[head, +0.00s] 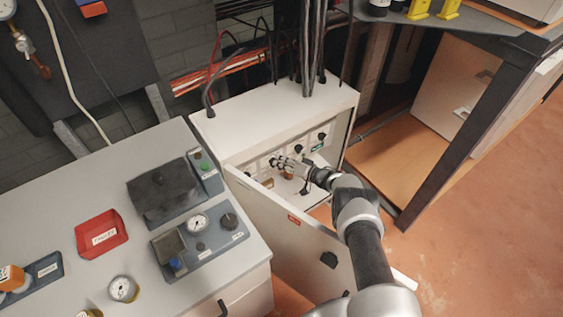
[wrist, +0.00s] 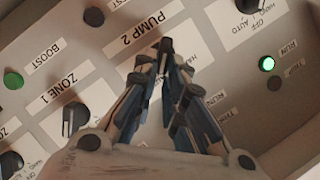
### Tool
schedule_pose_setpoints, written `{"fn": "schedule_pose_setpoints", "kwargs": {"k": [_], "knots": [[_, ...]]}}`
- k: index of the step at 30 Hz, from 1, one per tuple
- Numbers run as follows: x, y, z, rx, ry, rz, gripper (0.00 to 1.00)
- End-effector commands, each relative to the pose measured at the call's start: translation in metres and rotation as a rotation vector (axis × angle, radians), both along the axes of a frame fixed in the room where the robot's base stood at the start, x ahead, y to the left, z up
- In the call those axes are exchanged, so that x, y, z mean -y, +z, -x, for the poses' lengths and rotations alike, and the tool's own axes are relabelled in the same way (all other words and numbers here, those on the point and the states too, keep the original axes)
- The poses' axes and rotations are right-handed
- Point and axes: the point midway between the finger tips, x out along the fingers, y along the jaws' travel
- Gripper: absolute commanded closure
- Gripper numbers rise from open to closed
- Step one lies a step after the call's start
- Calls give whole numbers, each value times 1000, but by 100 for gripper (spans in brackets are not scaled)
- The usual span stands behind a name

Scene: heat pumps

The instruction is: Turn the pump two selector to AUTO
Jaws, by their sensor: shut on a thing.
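The pump two selector (wrist: 166,44) is a small black knob on a white plate marked PUMP 2 (wrist: 138,43) in the wrist view. My gripper (wrist: 163,62) is shut on it, with the fingertips closed around the knob. The fingers cover most of the knob and much of its position markings, so where it points cannot be read. In the head view my gripper (head: 280,163) reaches into the open white cabinet (head: 243,118), at its control panel; the selector is hidden there.
Close by are another HAND/OFF/AUTO knob (wrist: 248,6), a lit green RUN lamp (wrist: 267,64), a dark lamp (wrist: 274,83), the ZONE 1 knob (wrist: 75,117) and a green BOOST button (wrist: 13,80). The cabinet's open door (head: 290,232) stands below my arm. A grey console (head: 120,165) is left.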

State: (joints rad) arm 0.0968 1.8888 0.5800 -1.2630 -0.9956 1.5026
Motion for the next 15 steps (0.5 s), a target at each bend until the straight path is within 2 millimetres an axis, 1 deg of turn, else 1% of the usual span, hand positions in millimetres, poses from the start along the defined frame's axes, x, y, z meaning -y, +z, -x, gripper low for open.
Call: {"fn": "schedule_pose_setpoints", "kwargs": {"k": [8,9,15], "knots": [[0,0,0,-2,-2,-3,100],[0,0,0,-2,-2,-3,89],[0,0,0,-2,-2,-2,75]]}}
